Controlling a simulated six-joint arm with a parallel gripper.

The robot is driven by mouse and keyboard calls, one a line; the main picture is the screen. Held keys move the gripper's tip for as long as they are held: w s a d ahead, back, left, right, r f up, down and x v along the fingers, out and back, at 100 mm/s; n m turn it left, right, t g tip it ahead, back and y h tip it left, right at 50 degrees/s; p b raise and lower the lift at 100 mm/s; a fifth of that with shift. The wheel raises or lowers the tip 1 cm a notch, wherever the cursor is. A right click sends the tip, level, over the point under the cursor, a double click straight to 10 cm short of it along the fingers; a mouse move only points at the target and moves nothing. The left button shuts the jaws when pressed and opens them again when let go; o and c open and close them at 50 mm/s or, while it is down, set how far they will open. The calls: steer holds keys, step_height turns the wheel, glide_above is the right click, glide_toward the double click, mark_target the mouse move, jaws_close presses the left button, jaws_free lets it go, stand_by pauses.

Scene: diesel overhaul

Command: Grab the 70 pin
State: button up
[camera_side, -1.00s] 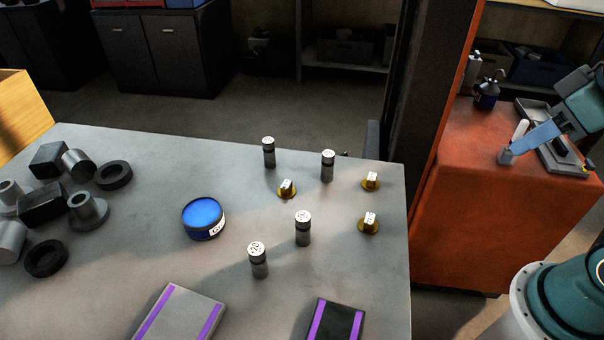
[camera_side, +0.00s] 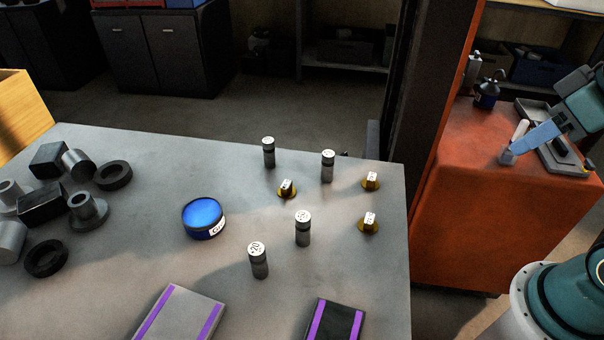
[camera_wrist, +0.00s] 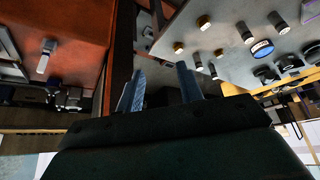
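Several upright grey cylindrical pins with white number caps stand on the grey table. In the side view, the front pin (camera_side: 258,261) has a cap that seems to end in 0. The others are a pin (camera_side: 303,229) behind it to the right, a pin (camera_side: 328,167) farther back and a pin (camera_side: 269,153) at the back. Their numbers are too small to read surely, so I cannot tell which is the 70 pin. My gripper (camera_wrist: 160,85) is open and empty, its blue fingers apart. In the side view it (camera_side: 508,154) is far right of the pins, over the orange cabinet.
Brass pieces (camera_side: 370,223) with white labels stand among the pins. A blue-topped tin (camera_side: 203,219) is left of them. Dark metal parts (camera_side: 42,203) crowd the left side. Two purple-striped pads (camera_side: 180,316) lie in front. A dark post (camera_side: 425,120) rises between table and orange cabinet (camera_side: 465,200).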

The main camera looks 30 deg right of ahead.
steer(key=shift+o, duration=1.2)
steer(key=w+a+r+n+y, duration=0.1)
steer(key=w+a, duration=0.2)
steer(key=w, duration=0.8)
steer(key=w+a+r+n, duration=0.1)
steer(key=w+a, duration=0.3)
steer(key=w, duration=0.6)
steer(key=w+a+f+n, duration=0.1)
steer(key=w+a+f, duration=0.5)
steer(key=w, duration=0.2)
steer(key=w+a+f+n+g, duration=0.1)
steer(key=w+a+f, duration=0.5)
steer(key=w, duration=0.2)
steer(key=shift+w+n+y, duration=0.3)
steer(key=shift+y, duration=0.1)
